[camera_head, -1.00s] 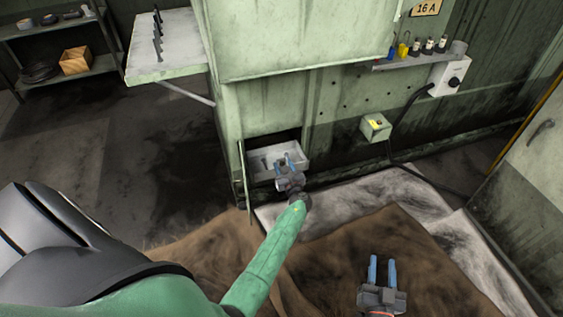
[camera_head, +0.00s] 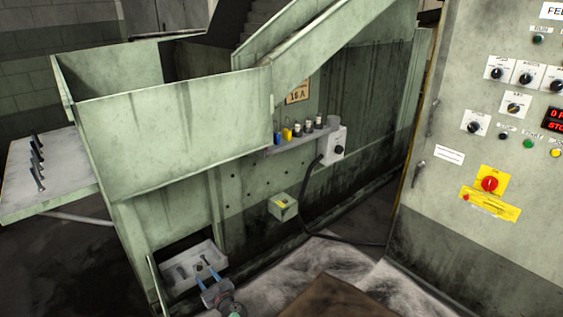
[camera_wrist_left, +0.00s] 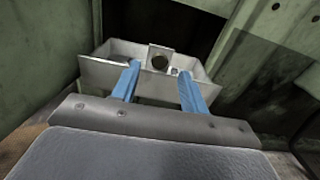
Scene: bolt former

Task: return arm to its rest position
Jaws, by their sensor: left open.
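My left gripper (camera_head: 209,272) shows at the bottom of the head view, in front of a low opening in the green machine. Its two blue fingers are apart with nothing between them. In the left wrist view, the open fingers (camera_wrist_left: 158,68) point at a grey metal tray (camera_wrist_left: 92,68). The tray (camera_head: 212,252) sits in the opening and also shows in the head view. A small grey block with a round dark hole (camera_wrist_left: 160,60) is in the tray, beyond the fingertips. My right gripper is not in view.
An open door panel (camera_head: 156,285) stands left of the tray. A shelf with upright bolts (camera_head: 38,165) juts out at the left. A yellow-topped box (camera_head: 284,206) is on the machine wall. A control cabinet (camera_head: 450,215) stands at the right. Pale stained sheeting (camera_head: 325,262) covers the floor in front.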

